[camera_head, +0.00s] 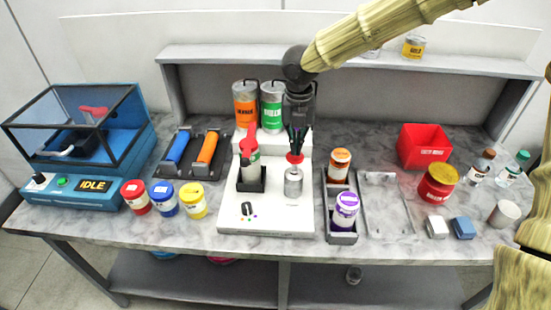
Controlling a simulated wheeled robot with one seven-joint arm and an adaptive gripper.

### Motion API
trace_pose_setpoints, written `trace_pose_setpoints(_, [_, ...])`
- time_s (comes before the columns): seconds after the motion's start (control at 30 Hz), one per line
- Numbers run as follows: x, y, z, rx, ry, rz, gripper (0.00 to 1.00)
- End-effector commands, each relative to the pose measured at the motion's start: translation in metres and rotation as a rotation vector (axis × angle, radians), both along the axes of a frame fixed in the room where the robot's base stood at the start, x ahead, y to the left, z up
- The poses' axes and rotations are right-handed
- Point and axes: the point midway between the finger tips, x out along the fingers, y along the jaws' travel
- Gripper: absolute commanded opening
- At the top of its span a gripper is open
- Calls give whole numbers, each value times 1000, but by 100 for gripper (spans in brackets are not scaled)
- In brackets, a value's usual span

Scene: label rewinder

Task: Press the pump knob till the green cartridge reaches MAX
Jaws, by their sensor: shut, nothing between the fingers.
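A white station (272,222) stands mid-table. It carries a silver cylinder (293,186) with a red knob (295,158) on top, which looks like the pump knob. To its left, a cartridge (251,160) with a red top and a green label stands upright in a black holder (251,184). Its fill level and any MAX mark are too small to read. My gripper (296,150) is shut and empty, pointing down with its tips right at the red knob. I cannot tell whether they touch it.
Behind are an orange canister (245,103) and a green-labelled canister (271,105). A small dial (247,209) is on the station's front. A black rack (343,237) with orange- and purple-labelled jars stands close right. Coloured jars (164,198) stand left. A metal tray (384,205) lies empty.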

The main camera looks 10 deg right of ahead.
Motion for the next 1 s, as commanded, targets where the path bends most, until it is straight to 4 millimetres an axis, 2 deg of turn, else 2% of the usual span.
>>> trace_pose_setpoints(0.27, [0,0,-4,0,0,0,0])
trace_pose_setpoints(1.0, [0,0,-33,0,0,0,0])
